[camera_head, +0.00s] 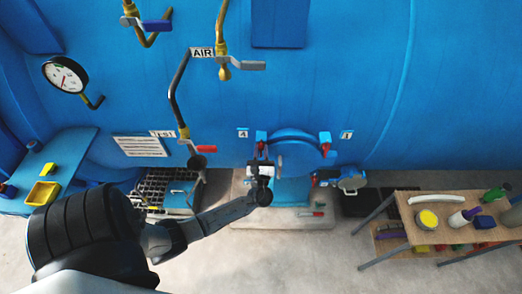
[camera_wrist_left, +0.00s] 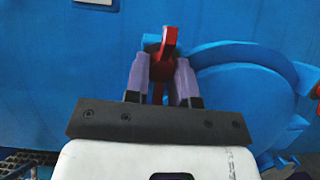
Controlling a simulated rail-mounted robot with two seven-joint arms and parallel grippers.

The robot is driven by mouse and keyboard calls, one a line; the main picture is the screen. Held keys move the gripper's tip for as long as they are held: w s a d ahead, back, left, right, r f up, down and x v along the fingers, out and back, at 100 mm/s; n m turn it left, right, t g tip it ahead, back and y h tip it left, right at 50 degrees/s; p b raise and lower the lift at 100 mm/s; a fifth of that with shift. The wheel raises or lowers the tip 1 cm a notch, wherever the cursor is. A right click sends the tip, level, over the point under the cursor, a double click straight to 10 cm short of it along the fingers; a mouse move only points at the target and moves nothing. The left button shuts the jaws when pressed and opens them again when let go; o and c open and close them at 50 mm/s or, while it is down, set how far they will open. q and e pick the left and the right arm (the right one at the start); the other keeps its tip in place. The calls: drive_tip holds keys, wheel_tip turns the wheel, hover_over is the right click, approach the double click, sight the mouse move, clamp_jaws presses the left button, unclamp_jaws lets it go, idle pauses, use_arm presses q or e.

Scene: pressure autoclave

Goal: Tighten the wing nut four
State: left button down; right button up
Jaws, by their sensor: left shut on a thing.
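The red wing nut four (camera_head: 261,137) sits at the upper left of the round blue hatch, beside the label "4" (camera_head: 243,133). In the left wrist view the red wing nut (camera_wrist_left: 169,40) stands between the two purple fingers. My left gripper (camera_head: 261,157) is at the nut, with its fingers (camera_wrist_left: 161,72) shut on it from both sides. The nut's top sticks out above the fingertips, and its lower part is partly hidden by the gripper. My right gripper is not in view.
The round blue hatch (camera_head: 294,155) has another red wing nut (camera_head: 325,140) near label "1" (camera_head: 346,134) and a red one (camera_head: 313,180) lower right. Valve pipes (camera_head: 174,85) hang at upper left. A wooden table (camera_head: 409,212) with items stands at right.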

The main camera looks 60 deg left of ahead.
use_arm(q)
drive_tip(key=c, duration=1)
unclamp_jaws()
drive_tip(key=shift+o, duration=0.2)
drive_tip(key=b+v, duration=0.4)
drive_tip(key=v, duration=0.9)
drive_tip(key=shift+s+d, duration=0.2)
drive_tip(key=shift+d, duration=0.15)
